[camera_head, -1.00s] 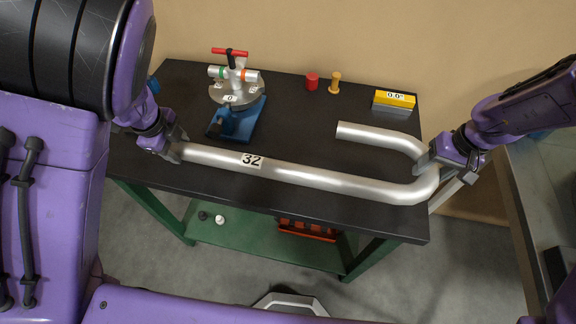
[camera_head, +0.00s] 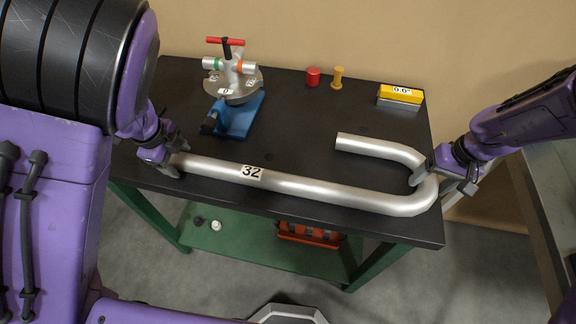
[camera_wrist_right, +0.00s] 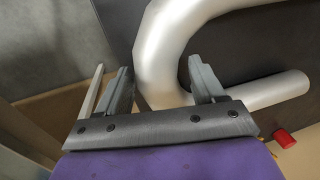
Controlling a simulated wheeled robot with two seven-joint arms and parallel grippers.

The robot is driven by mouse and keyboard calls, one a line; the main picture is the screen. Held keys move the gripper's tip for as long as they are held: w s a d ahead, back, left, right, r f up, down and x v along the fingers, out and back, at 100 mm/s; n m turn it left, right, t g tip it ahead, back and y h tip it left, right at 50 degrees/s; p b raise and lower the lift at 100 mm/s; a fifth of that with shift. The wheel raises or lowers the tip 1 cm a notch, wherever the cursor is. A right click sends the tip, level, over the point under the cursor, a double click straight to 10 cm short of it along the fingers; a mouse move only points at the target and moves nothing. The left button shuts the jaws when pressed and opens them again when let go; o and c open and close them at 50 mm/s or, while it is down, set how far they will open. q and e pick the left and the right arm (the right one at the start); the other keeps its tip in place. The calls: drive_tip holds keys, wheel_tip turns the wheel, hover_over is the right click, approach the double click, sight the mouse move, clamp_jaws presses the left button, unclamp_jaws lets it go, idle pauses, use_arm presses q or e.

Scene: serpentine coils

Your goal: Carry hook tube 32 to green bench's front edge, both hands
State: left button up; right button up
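Hook tube 32 (camera_head: 310,188) is a silver tube with a "32" label. Its long straight leg runs across the front part of the green bench (camera_head: 240,205), which has a black top and green legs. The U bend is at the right, and the short leg points back left. My left gripper (camera_head: 174,166) is shut on the tube's left end. My right gripper (camera_head: 428,180) is shut on the bend. I cannot tell how high the tube is above the top.
A blue-based bending tool (camera_head: 238,113) with a red handle stands at the back left. A red cylinder (camera_head: 313,77), a yellow peg (camera_head: 337,79) and a yellow "0.0°" block (camera_head: 401,95) stand at the back. A red crate (camera_head: 308,234) is on the lower shelf.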

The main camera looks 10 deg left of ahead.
use_arm(q)
drive_tip(key=shift+d+r+m+y, duration=0.15)
drive_tip(key=shift+m+y, duration=0.15)
use_arm(e)
drive_tip(key=shift+r, duration=0.1)
use_arm(q)
drive_tip(key=shift+r, duration=0.1)
drive_tip(key=r, duration=0.2)
drive_tip(key=s+r, duration=0.1)
drive_tip(key=r, duration=0.4)
drive_tip(key=shift+s+a+r, duration=0.15)
drive_tip(key=shift+s+a, duration=0.1)
drive_tip(key=shift+s, duration=0.1)
drive_tip(key=shift+r, duration=0.1)
use_arm(e)
drive_tip(key=shift+r, duration=0.15)
drive_tip(key=r, duration=0.2)
drive_tip(key=d+r, duration=0.1)
drive_tip(key=r, duration=0.4)
drive_tip(key=shift+s+d+r, duration=0.2)
drive_tip(key=shift+d+r, duration=0.05)
drive_tip(key=shift+r, duration=0.05)
use_arm(q)
drive_tip(key=shift+a, duration=0.1)
